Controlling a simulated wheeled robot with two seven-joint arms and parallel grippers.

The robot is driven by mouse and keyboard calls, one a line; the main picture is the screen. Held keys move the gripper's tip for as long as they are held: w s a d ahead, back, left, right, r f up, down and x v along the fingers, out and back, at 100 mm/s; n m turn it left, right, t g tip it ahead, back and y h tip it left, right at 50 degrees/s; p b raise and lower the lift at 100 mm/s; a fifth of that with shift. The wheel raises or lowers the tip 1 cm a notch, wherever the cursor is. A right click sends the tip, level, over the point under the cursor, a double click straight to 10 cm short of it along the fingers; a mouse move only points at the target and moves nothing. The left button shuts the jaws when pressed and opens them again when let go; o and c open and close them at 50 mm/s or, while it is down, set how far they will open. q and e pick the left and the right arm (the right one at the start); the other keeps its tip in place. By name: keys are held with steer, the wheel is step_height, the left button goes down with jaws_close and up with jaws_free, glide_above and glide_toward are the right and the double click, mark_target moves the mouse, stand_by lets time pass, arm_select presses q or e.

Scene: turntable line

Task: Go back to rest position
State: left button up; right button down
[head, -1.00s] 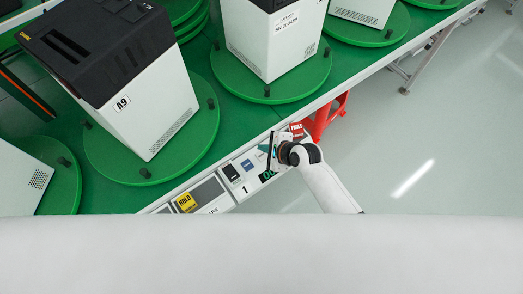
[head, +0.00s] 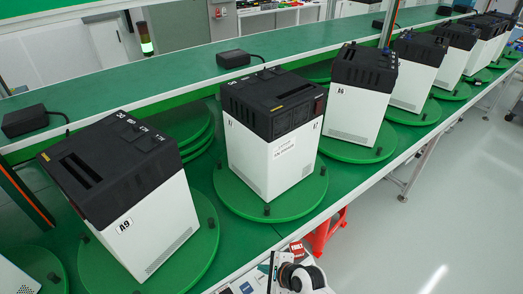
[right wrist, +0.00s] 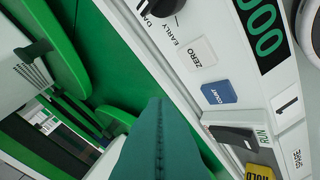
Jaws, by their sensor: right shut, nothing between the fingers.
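My right gripper (head: 273,270) is low in the head view, at the front edge of the green bench, beside a control panel. Its teal fingers (right wrist: 157,140) are shut and empty in the right wrist view. They are over or close to the panel; the gap cannot be judged. The panel there shows a ZERO button (right wrist: 202,53), a blue COUNT button (right wrist: 218,92), a RUN switch (right wrist: 235,139) and a green digit display (right wrist: 262,32). My left gripper is not in view.
Black-topped white machines, such as the A9 one (head: 145,215) and its neighbour (head: 275,145), stand on green turntables along the bench. A red object (head: 326,232) is under the bench edge. A raised green shelf (head: 180,75) runs behind. Grey floor (head: 455,220) is clear at right.

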steer(key=s+d+r+n+g+h, duration=0.1)
steer(key=s+d+r+n+h, duration=0.2)
steer(key=s+d+r+n, duration=0.55)
steer(key=s+d+r+n+g+h, duration=0.25)
steer(key=s+d+r+n, duration=0.25)
steer(key=s+d+n, duration=0.65)
step_height(320, 180, down, 29)
steer(key=s+h+b, duration=0.1)
steer(key=s+b, duration=0.1)
steer(key=b, duration=0.1)
steer(key=s+d+f+g+b, duration=0.1)
steer(key=s+d+f+b, duration=0.1)
steer(key=s+f, duration=1.4)
step_height(320, 180, down, 3)
steer(key=shift+s+d+g, duration=0.3)
steer(key=shift+g, duration=0.05)
